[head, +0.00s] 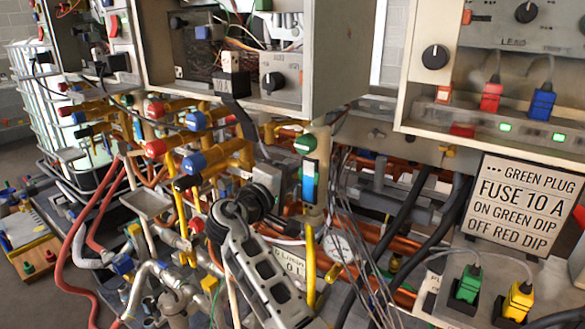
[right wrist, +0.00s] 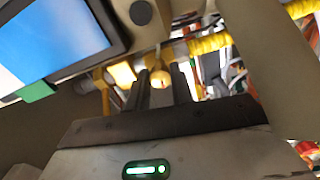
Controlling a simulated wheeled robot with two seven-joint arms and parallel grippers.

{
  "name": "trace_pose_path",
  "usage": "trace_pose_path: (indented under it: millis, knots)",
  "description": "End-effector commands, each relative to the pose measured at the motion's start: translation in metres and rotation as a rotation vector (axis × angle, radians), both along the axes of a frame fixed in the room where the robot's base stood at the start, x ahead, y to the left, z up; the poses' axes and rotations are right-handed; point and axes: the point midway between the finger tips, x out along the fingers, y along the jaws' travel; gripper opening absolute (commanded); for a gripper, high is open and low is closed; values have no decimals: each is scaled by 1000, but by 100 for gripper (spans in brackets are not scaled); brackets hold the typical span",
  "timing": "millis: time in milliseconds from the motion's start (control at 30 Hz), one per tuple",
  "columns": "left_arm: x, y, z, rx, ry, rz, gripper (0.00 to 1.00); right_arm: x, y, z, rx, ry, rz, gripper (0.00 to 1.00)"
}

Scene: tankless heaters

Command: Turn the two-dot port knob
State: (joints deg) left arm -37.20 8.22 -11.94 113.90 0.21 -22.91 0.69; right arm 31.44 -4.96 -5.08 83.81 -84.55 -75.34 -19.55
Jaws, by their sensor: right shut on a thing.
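In the right wrist view, my right gripper (right wrist: 159,72) has its two dark fingers on either side of a small yellowish round knob (right wrist: 160,81). The gripper is shut on this knob. Dark marks on its face are too small to count, so I cannot tell whether it is the two-dot knob. In the head view I cannot make out this knob or its dots. My left gripper is not identifiable in the head view.
Red (head: 155,149), blue (head: 195,121) and green (head: 305,143) capped valves crowd the pipes. A sign (head: 520,205) stands at right, near green (head: 467,284) and yellow (head: 518,302) plugs. A blue screen (right wrist: 60,40) borders the right gripper. Little free room shows.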

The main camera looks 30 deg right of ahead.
Motion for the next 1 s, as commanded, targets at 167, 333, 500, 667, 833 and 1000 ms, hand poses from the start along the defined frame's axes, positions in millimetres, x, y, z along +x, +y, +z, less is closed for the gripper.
trace_pose_path:
  millis: [167, 333, 500, 667, 833, 1000]
  knots:
    - [-1, -1, 2, -4, 3, 7, 61, 0, 1, 1, -15, 34, 2, 0]
    - [-1, 1, 2, -3, 3, 9, 61, 1, 1, 0, -19, 43, 3, 0]
    - [-1, 1, 1, -2, 5, 9, 61, 1, 1, 0, -19, 43, 3, 0]
    - [-2, 1, 1, -1, 7, 9, 61, 1, 1, 0, -19, 42, 3, 31]
    - [-3, 1, 0, -1, 11, 9, 61, 0, 0, 0, -18, 42, 2, 45]
    - [-3, 2, -1, 0, 12, 8, 61, 0, 1, 0, -17, 42, 1, 45]
